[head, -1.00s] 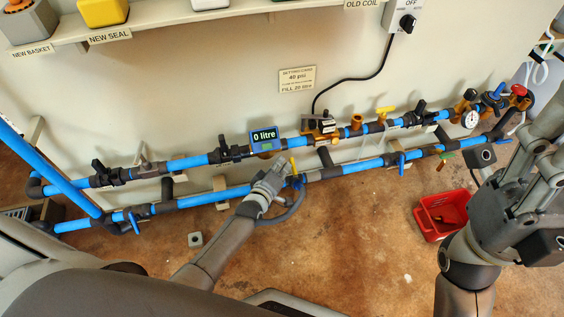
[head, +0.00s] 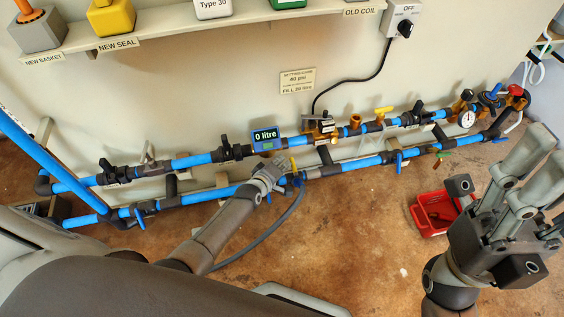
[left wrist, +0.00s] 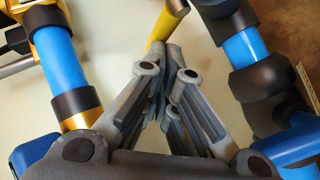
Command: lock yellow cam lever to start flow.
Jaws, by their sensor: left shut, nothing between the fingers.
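In the left wrist view, the yellow lever (left wrist: 166,24) lies just beyond the closed fingertips (left wrist: 167,50). I cannot tell whether they touch. Another yellow handle (head: 383,111) sits on the upper pipe, to the right. My right gripper (head: 528,160) is at the right, with its fingers apart and nothing seen between them.
The meter (head: 265,139) on the upper pipe reads "0 litre". A grey hose (head: 262,239) runs across the floor beside my left forearm. A red crate (head: 428,215) stands on the floor near my right gripper. A shelf (head: 160,32) crosses the wall above.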

